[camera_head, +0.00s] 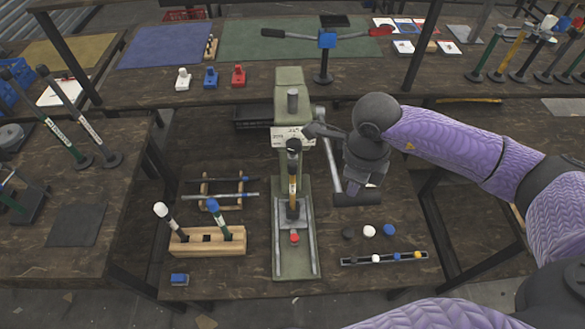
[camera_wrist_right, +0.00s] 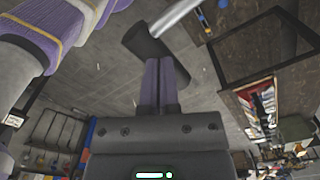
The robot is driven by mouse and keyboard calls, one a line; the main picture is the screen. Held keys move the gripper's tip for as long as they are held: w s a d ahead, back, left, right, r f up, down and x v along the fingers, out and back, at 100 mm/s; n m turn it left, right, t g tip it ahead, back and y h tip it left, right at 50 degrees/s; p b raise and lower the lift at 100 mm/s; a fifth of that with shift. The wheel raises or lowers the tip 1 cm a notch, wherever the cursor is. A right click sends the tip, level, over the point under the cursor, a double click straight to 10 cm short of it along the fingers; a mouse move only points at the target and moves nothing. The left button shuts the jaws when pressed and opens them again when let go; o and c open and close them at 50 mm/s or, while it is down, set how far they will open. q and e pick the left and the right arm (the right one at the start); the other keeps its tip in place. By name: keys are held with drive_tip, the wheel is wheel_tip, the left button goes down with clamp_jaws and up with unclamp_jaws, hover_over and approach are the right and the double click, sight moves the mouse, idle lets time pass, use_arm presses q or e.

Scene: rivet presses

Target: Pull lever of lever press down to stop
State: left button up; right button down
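The green lever press (camera_head: 288,85) stands upright in the middle of the bench. Its silver lever (camera_head: 331,155) runs from the pivot at the press's right side toward me and ends in a black cross grip (camera_head: 357,200). My right gripper (camera_head: 352,190) is at that grip, its fingertips on or just above it; contact is unclear. In the right wrist view, the two fingers (camera_wrist_right: 160,62) lie side by side, shut with nothing between them, and the black grip (camera_wrist_right: 145,44) is just beyond their tips. A tool with a black top (camera_head: 293,146) stands under the ram. My left gripper is out of view.
A wooden block (camera_head: 208,242) with two upright tools stands left of the press. A rack with rods (camera_head: 221,193) is behind it. Small caps (camera_head: 369,231) and a narrow tray (camera_head: 385,258) lie to the right. Bare bench surrounds the grip.

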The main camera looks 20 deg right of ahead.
sight(348, 205)
drive_tip(key=shift+f, duration=0.2)
idle(0.3)
drive_tip(key=shift+s+f+b, duration=0.2)
drive_tip(key=shift+f+b, duration=1.2)
drive_tip(key=shift+f, duration=0.15)
drive_tip(key=shift+f+b, duration=1.55)
drive_tip(key=shift+f, duration=0.05)
drive_tip(key=shift+w+f+b, duration=0.1)
drive_tip(key=shift+f+b, duration=1.35)
drive_tip(key=shift+f, duration=0.1)
